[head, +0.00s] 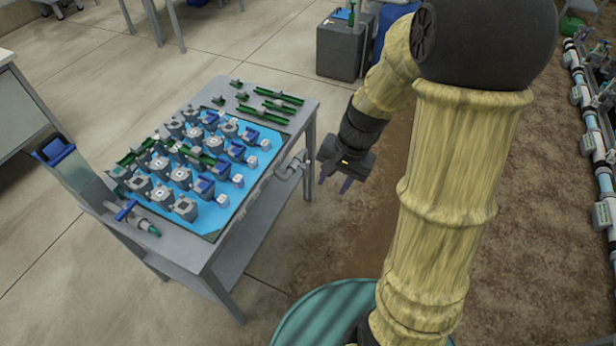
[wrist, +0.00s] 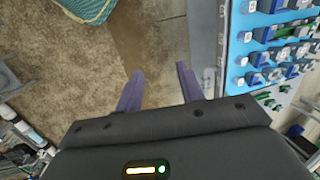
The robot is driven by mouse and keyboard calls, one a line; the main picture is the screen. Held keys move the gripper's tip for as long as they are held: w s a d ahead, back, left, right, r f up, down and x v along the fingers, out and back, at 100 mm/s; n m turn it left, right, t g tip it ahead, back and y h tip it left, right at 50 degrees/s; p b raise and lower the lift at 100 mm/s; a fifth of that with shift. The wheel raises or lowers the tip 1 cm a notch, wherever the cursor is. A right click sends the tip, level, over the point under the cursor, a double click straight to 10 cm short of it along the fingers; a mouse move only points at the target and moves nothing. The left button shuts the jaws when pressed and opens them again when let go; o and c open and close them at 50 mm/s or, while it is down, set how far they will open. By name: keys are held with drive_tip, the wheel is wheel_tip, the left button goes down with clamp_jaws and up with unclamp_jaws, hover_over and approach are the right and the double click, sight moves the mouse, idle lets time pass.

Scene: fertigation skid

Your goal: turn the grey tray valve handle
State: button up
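A grey bent pipe-like fitting (head: 291,168) sticks out from the right side of the grey table; I take it for the tray valve handle, though its shape is too small to be sure. It shows faintly at the table's edge in the wrist view (wrist: 208,80). My gripper (head: 332,188) hangs to the right of it, apart from it, beyond the table's edge. In the wrist view, the two purple fingers (wrist: 160,70) are spread with only floor between them. The gripper is open and empty.
The table (head: 255,235) carries a blue tray (head: 212,222) of grey and blue valve parts. Green strips (head: 276,106) lie at its far end. A blue-handled valve (head: 128,212) sits at the near left corner. A teal drum (head: 320,318) stands in front. Floor around my gripper is clear.

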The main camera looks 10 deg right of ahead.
drive_tip(key=w+f+m+y+b, duration=0.2)
drive_tip(key=w+f+m+b, duration=0.1)
drive_tip(key=f+b, duration=0.3)
drive_tip(key=w+f+m+y+b, duration=0.2)
drive_tip(key=w+f+b, duration=0.2)
drive_tip(key=f, duration=0.4)
drive_tip(key=m+t+y+b, duration=0.9)
drive_tip(key=m+b, duration=0.4)
drive_tip(key=b, duration=1.2)
approach(308, 165)
drive_tip(key=s+d+f+t+h, duration=0.1)
drive_tip(key=s+d, duration=0.3)
drive_tip(key=d, duration=0.2)
drive_tip(key=shift+a, duration=0.15)
drive_tip(key=b+x, duration=0.5)
drive_tip(key=x, duration=1.2)
drive_tip(key=shift+w+a, duration=0.15)
